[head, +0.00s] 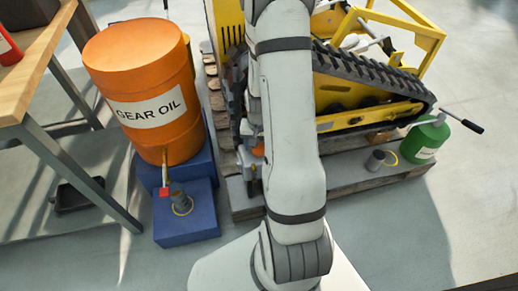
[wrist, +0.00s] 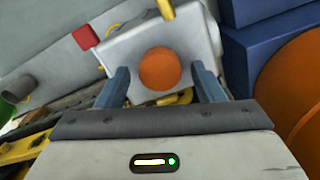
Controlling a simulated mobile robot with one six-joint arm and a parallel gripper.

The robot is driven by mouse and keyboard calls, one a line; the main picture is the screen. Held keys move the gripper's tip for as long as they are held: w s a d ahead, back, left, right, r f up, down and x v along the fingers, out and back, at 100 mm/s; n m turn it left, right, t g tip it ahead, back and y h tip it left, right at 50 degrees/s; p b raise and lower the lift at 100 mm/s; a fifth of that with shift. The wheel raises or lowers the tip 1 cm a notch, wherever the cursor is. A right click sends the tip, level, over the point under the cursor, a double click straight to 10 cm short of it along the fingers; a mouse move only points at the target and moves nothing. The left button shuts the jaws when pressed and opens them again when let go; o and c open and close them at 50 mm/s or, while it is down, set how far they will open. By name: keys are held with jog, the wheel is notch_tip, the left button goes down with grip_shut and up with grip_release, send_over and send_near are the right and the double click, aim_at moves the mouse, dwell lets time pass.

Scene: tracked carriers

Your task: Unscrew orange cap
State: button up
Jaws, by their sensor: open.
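The orange cap (wrist: 160,69) is round and sits on the face of a pale grey block (wrist: 189,40) in the wrist view. My gripper (wrist: 160,72) is open, with one blue-grey finger on each side of the cap. Gaps show between the fingers and the cap; I cannot tell how far the tips reach in depth. In the head view my arm hides most of this spot. A small orange patch (head: 258,150), perhaps the cap, shows beside the arm next to the tracked carrier (head: 365,105).
A large orange gear oil drum (head: 140,75) stands on a blue stand (head: 187,228) at left. A wooden-topped table (head: 30,75) is further left. A green can (head: 425,138) stands at right on the pallet (head: 345,178). Floor at front right is clear.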

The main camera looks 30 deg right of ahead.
jog(key=m, duration=0.8)
jog(key=c, duration=0.8)
jog(key=shift+o, duration=0.2)
jog(key=n, duration=0.9)
jog(key=shift+n+p, duration=0.3)
